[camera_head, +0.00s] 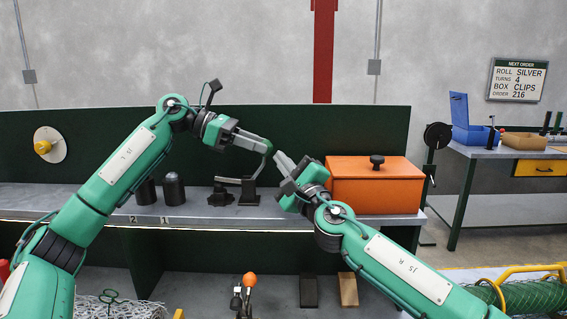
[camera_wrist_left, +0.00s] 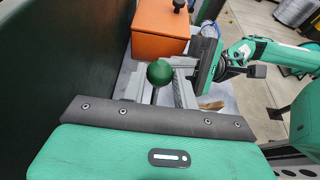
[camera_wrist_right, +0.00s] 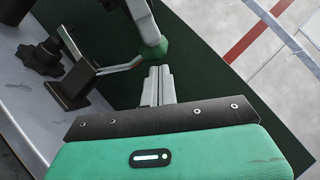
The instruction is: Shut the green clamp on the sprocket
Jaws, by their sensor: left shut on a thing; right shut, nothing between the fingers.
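The green clamp has a dark block base (camera_head: 249,193) on the grey shelf and a thin lever that rises to a green ball knob (camera_wrist_left: 160,73). The knob also shows in the right wrist view (camera_wrist_right: 152,51). My left gripper (camera_head: 267,147) is shut on this knob, above the base. A grey bar reaches left from the base toward a dark knobbed part (camera_head: 221,194); I cannot tell whether that is the sprocket. My right gripper (camera_head: 281,157) is shut and empty, just right of the knob, apart from it.
An orange box (camera_head: 375,190) with a black lid knob stands right of the clamp, behind my right gripper. Dark cylinders (camera_head: 174,188) stand on the shelf to the left. An orange-knobbed lever (camera_head: 249,281) is lower down. A dark panel (camera_head: 300,125) backs the shelf.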

